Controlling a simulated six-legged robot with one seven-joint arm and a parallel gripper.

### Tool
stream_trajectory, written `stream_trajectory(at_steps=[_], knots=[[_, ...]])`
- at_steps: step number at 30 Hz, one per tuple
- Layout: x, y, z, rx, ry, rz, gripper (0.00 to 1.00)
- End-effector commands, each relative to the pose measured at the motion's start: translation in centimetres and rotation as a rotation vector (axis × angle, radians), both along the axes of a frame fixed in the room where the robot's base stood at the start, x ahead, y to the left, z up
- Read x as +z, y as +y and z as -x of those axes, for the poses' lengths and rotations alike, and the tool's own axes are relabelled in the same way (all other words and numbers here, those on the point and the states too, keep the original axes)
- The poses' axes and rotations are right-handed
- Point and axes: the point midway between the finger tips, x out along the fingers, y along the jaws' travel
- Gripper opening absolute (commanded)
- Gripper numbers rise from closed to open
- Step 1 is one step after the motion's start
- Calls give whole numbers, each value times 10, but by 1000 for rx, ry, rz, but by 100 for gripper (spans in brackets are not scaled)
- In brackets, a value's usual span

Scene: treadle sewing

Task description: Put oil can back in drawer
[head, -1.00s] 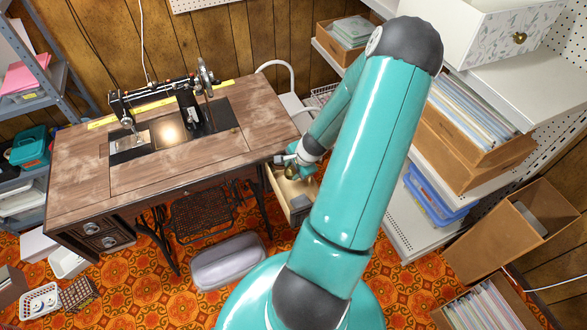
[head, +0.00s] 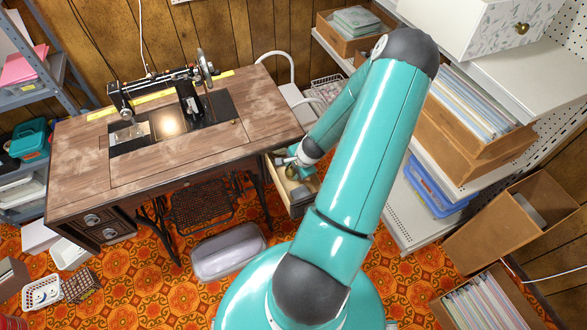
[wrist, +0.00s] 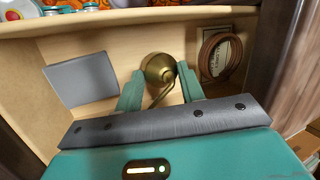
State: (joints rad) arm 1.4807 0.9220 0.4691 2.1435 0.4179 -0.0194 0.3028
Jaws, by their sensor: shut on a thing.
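The brass oil can (wrist: 158,70) is between the two fingers of my gripper (wrist: 160,82) in the wrist view. Its round body and thin bent spout show, and the fingers are shut on it. The can is over or inside the open drawer (head: 280,189); I cannot tell whether it touches the drawer floor. The drawer's pale wooden interior also shows in the wrist view (wrist: 115,45). In the head view my gripper (head: 293,170) is at the drawer, partly hidden by my own arm, and the brass can (head: 292,171) shows small beside it.
In the drawer, a grey flat piece (wrist: 80,84) lies left of the can and a coiled brown cord (wrist: 217,54) lies right. The sewing table (head: 85,175) carries a black sewing machine (head: 185,85). Shelving with boxes (head: 455,140) stands to the right.

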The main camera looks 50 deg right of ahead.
Motion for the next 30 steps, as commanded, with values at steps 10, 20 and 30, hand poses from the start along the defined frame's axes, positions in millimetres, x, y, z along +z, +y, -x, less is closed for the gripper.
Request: stream_trajectory(at_steps=[10, 20, 30], knots=[[-5, 0, 0, 0, 0, -1, 12], [-11, 0, 0, 0, 0, 0, 12], [-11, 0, 0, 0, 0, 0, 64]])
